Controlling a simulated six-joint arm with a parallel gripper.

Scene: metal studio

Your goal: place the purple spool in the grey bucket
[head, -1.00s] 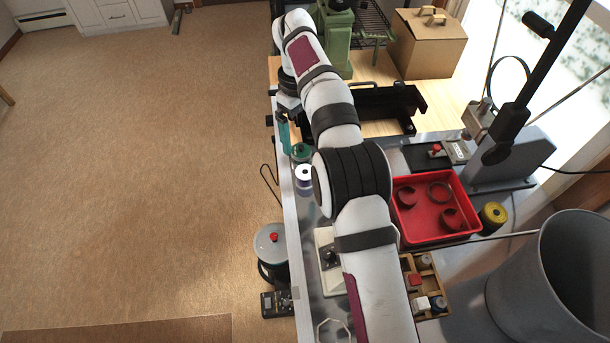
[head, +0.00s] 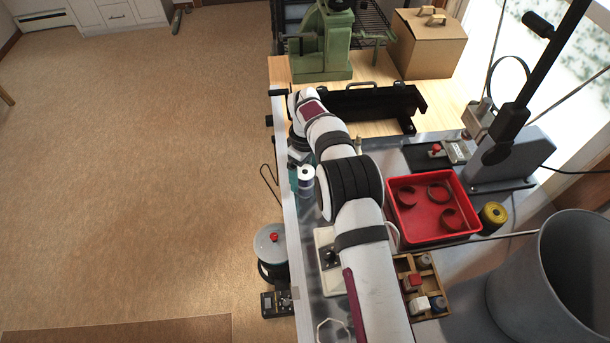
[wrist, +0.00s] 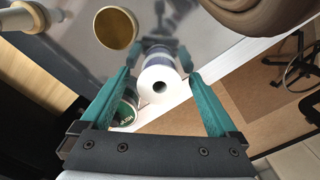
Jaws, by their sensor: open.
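The purple spool (head: 306,186) stands upright near the bench's left edge in the head view, its white end up. The wrist view looks down on this spool (wrist: 160,72), with its white rim and centre hole between the two teal fingers. My gripper (wrist: 164,58) is open, with a finger on either side of the spool; I cannot tell whether they touch it. In the head view my gripper (head: 296,180) is mostly hidden by my arm and the spool. The grey bucket (head: 556,285) stands at the lower right, its top open, far from my gripper.
A green-sided spool (wrist: 125,108) is close beside the left finger. A gold-rimmed round piece (wrist: 115,30) lies beyond it.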

